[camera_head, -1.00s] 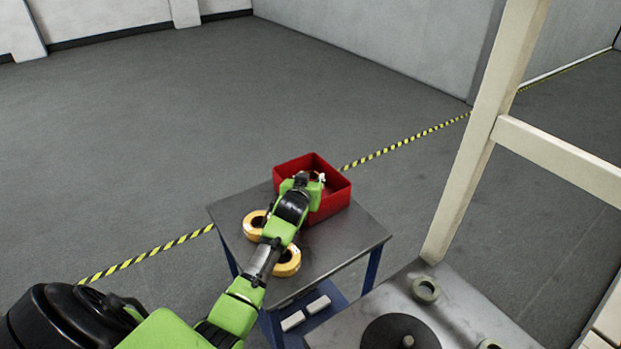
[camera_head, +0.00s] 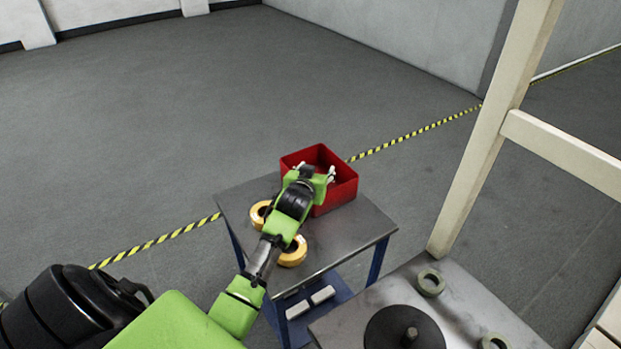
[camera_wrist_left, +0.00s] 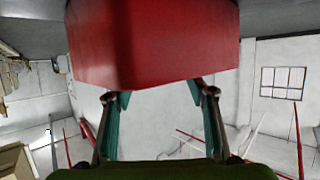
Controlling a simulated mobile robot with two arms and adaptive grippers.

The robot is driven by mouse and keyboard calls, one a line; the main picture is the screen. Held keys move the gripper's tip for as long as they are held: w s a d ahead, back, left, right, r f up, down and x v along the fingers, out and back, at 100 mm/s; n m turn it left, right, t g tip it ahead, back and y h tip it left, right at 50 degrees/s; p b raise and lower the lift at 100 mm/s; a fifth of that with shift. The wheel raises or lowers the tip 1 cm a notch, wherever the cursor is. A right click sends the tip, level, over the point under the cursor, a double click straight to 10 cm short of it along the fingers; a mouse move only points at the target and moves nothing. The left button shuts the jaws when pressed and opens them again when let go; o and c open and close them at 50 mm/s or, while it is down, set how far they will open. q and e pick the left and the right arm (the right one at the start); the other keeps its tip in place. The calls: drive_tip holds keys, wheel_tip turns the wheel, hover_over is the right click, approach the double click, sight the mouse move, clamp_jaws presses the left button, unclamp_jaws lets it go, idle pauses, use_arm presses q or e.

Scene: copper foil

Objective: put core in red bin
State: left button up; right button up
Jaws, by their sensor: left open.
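The red bin (camera_head: 337,191) stands at the far corner of a small grey-topped table. My left gripper (camera_head: 318,170) is over the bin's near side in the head view, with its fingers apart. In the left wrist view my left gripper (camera_wrist_left: 160,98) is open with nothing between its fingers, and the red bin (camera_wrist_left: 150,45) fills the top. My arm hides much of the bin's inside, so I cannot tell whether a core lies in it. Two greenish rings, perhaps cores, lie on the right table: one ring (camera_head: 431,283) and another ring (camera_head: 494,341). My right gripper is not in view.
Two yellow rolls, one roll (camera_head: 258,214) and another roll (camera_head: 293,252), lie beside my arm on the small table (camera_head: 350,236). White blocks (camera_head: 310,302) lie on its lower shelf. A dark disc (camera_head: 404,330) and a cream post (camera_head: 482,150) are at the right.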

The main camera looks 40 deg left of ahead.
use_arm(q)
drive_tip(key=v, duration=0.9)
